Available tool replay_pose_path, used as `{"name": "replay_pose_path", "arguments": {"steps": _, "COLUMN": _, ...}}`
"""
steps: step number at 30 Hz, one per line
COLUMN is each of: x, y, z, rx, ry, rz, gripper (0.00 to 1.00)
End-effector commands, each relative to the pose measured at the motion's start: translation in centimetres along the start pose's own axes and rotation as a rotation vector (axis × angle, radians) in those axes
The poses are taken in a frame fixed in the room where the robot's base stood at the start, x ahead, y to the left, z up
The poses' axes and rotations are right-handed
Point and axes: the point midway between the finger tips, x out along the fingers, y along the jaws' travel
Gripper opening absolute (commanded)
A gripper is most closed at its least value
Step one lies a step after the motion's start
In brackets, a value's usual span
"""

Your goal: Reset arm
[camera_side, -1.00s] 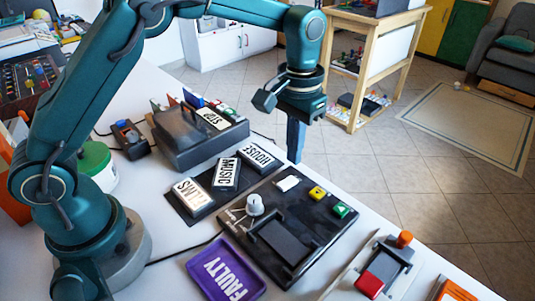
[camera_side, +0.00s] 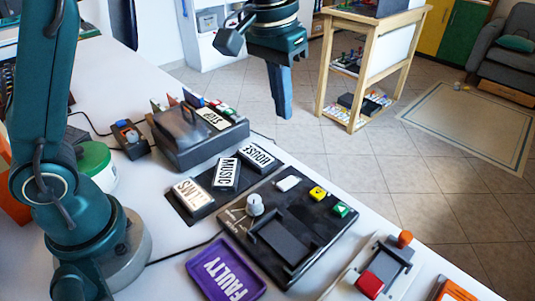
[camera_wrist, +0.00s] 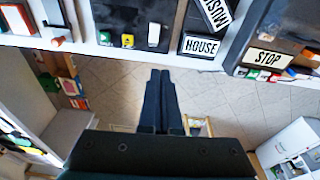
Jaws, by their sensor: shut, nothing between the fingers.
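My gripper (camera_side: 284,116) is shut and empty, raised in the air beyond the far edge of the white table. Its closed fingers also show in the wrist view (camera_wrist: 160,75), over the tiled floor. My arm rises at the left of the side view, and its upper part is out of frame.
The white table (camera_side: 150,235) holds a black device (camera_side: 285,235) with a knob and coloured buttons, label blocks reading HOUSE (camera_side: 257,157) and MUSIC (camera_side: 226,174), a dark box labelled STOP (camera_side: 195,135), and a purple FAULTY tray (camera_side: 225,268). A wooden stand (camera_side: 372,60) is beyond.

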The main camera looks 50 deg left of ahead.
Motion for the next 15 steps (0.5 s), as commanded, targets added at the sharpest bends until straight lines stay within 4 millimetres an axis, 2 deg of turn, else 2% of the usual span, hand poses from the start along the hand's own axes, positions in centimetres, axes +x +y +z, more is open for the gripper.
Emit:
{"name": "replay_pose_path", "arguments": {"steps": 1, "x": -1.6, "y": -0.6, "z": 0.8, "rx": -0.008, "ry": 0.035, "rz": 0.004, "gripper": 0.00}}
{"name": "replay_pose_path", "arguments": {"steps": 6, "x": -4.7, "y": -2.0, "z": 3.7, "rx": -0.019, "ry": 0.126, "rz": 0.011, "gripper": 0.00}}
{"name": "replay_pose_path", "arguments": {"steps": 11, "x": -6.2, "y": -3.3, "z": 7.2, "rx": -0.022, "ry": 0.206, "rz": 0.011, "gripper": 0.00}}
{"name": "replay_pose_path", "arguments": {"steps": 15, "x": -6.1, "y": -4.2, "z": 10.5, "rx": -0.018, "ry": 0.270, "rz": 0.007, "gripper": 0.00}}
